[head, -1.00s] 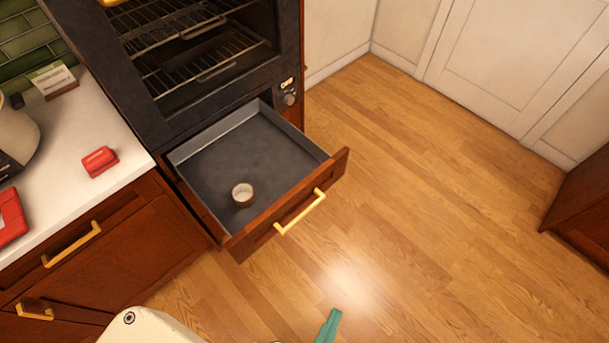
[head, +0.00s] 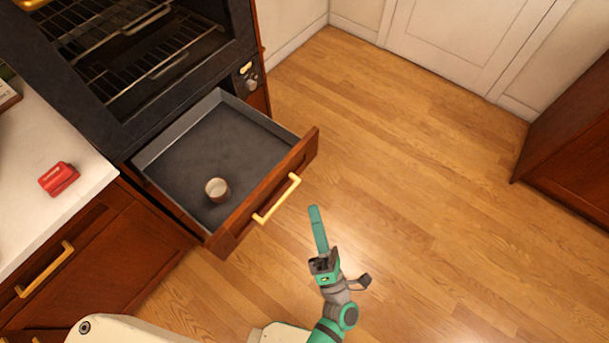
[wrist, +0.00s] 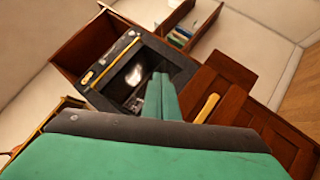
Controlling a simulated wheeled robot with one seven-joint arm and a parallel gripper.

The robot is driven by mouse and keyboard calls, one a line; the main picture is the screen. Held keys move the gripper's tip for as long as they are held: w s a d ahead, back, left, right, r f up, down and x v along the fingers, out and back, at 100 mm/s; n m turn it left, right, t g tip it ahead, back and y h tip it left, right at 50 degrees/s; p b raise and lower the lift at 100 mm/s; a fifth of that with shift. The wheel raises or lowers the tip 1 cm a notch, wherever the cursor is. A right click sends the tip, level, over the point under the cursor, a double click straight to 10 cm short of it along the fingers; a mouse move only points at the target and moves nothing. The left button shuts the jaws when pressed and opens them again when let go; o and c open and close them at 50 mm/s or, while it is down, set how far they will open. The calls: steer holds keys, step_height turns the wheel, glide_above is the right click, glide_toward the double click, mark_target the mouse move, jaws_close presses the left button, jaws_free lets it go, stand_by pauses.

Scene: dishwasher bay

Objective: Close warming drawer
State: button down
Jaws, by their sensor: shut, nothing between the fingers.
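The warming drawer (head: 262,203) is pulled open below the oven, with a wooden front and a brass bar handle (head: 277,199). A small cup (head: 217,189) stands inside it, near the front. My gripper (head: 315,212) is shut and empty, to the right of the handle and apart from it in the head view. In the wrist view my green fingers (wrist: 161,80) are together, and a brass handle (wrist: 207,108) on a wooden front shows to their right. I cannot tell for sure whether that is the drawer's handle.
The oven (head: 150,60) above the drawer shows wire racks inside. A white counter (head: 40,200) with a red object (head: 59,179) is at the left, above wooden cabinets. The wood floor (head: 420,170) in front of the drawer is clear. A wooden cabinet (head: 570,150) stands at the right.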

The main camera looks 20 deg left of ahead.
steer(key=w+f+n+g+y, duration=0.45)
steer(key=w+n+g, duration=0.2)
steer(key=n, duration=0.55)
steer(key=n+g, duration=0.7)
steer(key=n, duration=0.2)
glide_toward(296, 170)
steer(key=shift+h, duration=0.25)
steer(key=x, duration=0.5)
steer(key=shift+a+r, duration=0.35)
steer(key=shift+w+a+t, duration=0.1)
steer(key=shift+a+t, duration=0.15)
steer(key=shift+a, duration=0.15)
